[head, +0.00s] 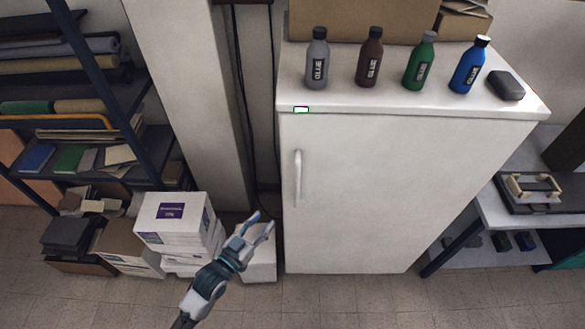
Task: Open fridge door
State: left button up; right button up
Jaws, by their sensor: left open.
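A white fridge (380,200) stands in the middle right, its door facing me and shut. Its vertical white handle (298,178) is near the door's left edge. My left gripper (262,222) is open and empty, left of and below the handle in the picture, apart from it. Its fingers point up and to the right. My right gripper is not in view.
Glue bottles in grey (317,62), brown (369,60), green (419,63) and blue (468,67) stand on the fridge top. White boxes (176,222) are stacked on the left beside a shelf rack (88,60). A low table (520,213) stands right. Floor in front is clear.

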aim_at(297, 183)
pick_arm(q)
jog(key=shift+s+d+r+p+x, duration=0.1)
jog(key=shift+d+r+p+x, duration=0.15)
jog(key=shift+x, duration=2.65)
jog(key=shift+s+d+r+p+x, duration=0.1)
jog(key=shift+s+r+p+x, duration=0.1)
jog(key=shift+x, duration=2.7)
jog(key=shift+s+d+r+p+x, duration=0.1)
jog(key=shift+d+r+p+x, duration=0.15)
jog(key=shift+x, duration=2.65)
jog(key=shift+a, duration=0.25)
grip_shut()
